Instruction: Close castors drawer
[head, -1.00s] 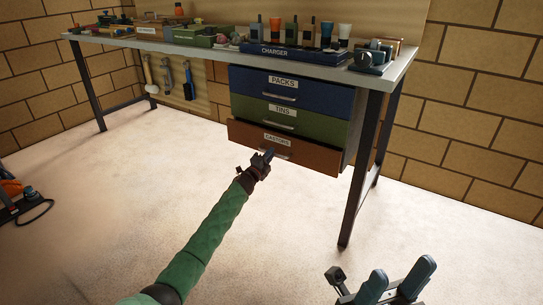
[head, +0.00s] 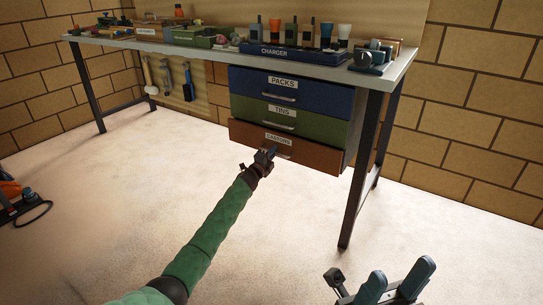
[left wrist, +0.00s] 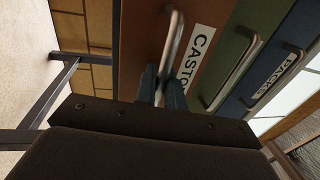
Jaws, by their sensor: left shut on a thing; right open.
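The castors drawer (head: 318,158) is the rust-brown bottom drawer of the unit under the bench, labelled CASTORS. Its front stands slightly forward of the green tins drawer (head: 318,128) above it. In the left wrist view the brown front (left wrist: 143,45) and its metal handle (left wrist: 172,48) are close ahead. My left gripper (head: 269,155) is shut on that handle, with its fingers (left wrist: 161,88) around the bar. In the head view the gripper covers part of the handle. My right gripper (head: 394,285) is open and empty at the bottom right, away from the drawers.
The blue packs drawer (head: 320,94) is the top one and looks shut. The bench top (head: 215,46) carries a charger (head: 290,54) and several tools. A dark bench leg (head: 361,170) stands right of the drawers. The floor in front is clear; an orange and dark item lies far left.

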